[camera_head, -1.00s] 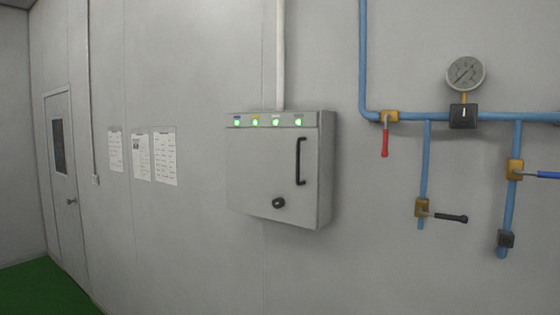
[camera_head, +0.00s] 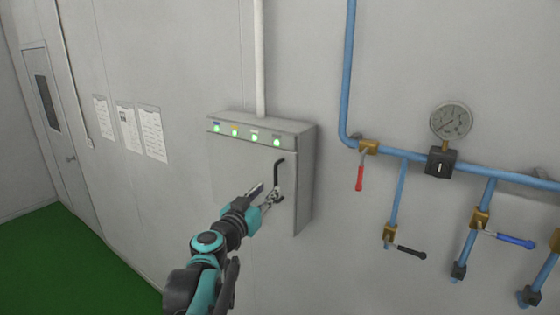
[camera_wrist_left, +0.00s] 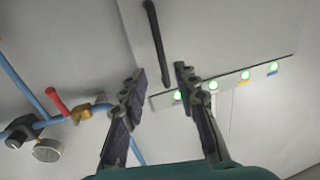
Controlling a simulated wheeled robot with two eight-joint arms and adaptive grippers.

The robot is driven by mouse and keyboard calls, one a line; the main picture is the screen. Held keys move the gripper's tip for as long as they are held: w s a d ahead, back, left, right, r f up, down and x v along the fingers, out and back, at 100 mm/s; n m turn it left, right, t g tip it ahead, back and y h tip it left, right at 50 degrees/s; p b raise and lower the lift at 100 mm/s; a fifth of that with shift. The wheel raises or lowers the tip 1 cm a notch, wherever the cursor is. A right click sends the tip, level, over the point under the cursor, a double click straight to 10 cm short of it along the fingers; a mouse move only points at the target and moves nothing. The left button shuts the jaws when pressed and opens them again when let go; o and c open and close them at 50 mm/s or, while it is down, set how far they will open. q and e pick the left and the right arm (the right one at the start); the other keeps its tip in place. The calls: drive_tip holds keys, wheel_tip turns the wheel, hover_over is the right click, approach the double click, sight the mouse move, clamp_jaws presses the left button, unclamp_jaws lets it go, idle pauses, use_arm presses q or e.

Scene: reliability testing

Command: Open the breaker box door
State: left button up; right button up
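The grey breaker box (camera_head: 228,163) is mounted on the wall, and its door looks shut. A row of green lights runs along its top strip. The black door handle (camera_head: 279,174) is a vertical bar near the door's right edge. My left gripper (camera_head: 268,190) is in front of the door, beside the lower part of the handle. In the left wrist view, its two fingers (camera_wrist_left: 155,82) are spread apart with nothing between them, and the handle (camera_wrist_left: 156,42) lies beyond the fingertips. My right gripper is not in view.
Blue pipes (camera_head: 402,153) with a gauge (camera_head: 451,122) and several valve levers, including a red one (camera_head: 360,178), are to the right of the box. A white conduit (camera_head: 259,60) rises from the box top. Paper sheets (camera_head: 127,128) hang on the wall to the left.

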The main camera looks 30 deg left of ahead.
sight(275, 180)
use_arm(q)
drive_tip(key=w, duration=0.5)
drive_tip(key=w+a+p, duration=0.1)
drive_tip(key=w, duration=0.1)
drive_tip(key=shift+w+a+r, duration=0.1)
drive_tip(key=shift+w+r, duration=0.05)
drive_tip(key=shift+w, duration=0.15)
clamp_jaws()
